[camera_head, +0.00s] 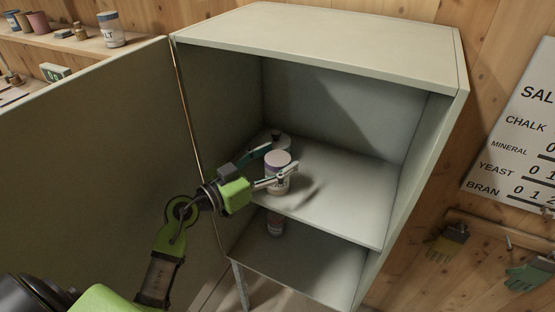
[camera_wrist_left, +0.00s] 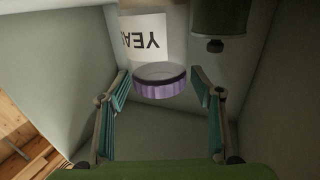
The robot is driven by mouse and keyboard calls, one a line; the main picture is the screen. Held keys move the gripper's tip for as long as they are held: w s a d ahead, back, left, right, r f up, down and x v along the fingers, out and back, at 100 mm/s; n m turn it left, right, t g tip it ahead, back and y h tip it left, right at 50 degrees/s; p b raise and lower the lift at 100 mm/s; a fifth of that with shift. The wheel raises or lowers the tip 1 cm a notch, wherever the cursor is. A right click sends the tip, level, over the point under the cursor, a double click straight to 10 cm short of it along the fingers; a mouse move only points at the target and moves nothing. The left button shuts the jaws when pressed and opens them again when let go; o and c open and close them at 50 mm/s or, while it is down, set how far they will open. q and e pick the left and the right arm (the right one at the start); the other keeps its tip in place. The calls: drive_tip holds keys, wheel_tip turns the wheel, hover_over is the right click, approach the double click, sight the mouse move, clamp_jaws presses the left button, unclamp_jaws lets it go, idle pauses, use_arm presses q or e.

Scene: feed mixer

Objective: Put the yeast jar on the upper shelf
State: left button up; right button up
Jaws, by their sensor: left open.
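The yeast jar (camera_head: 279,160), white with a purple lid, is upright at the upper shelf (camera_head: 345,205) of the open cabinet, near its front left. It appears to stand on the shelf, though its base is partly hidden. My left gripper (camera_head: 284,157) is open, with one finger on each side of the jar. In the left wrist view the jar's purple lid (camera_wrist_left: 160,82) and part of its label, upside down, show between the spread fingers, with gaps beside the lid. My right gripper is in neither view.
A dark green container (camera_wrist_left: 218,18) is close by the jar, behind it on the shelf. The cabinet door (camera_head: 90,150) is open at left. The right part of the upper shelf is clear.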

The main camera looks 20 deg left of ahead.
use_arm(q)
drive_tip(key=b+v, duration=0.2)
drive_tip(key=v, duration=0.9)
drive_tip(key=shift+s, duration=0.25)
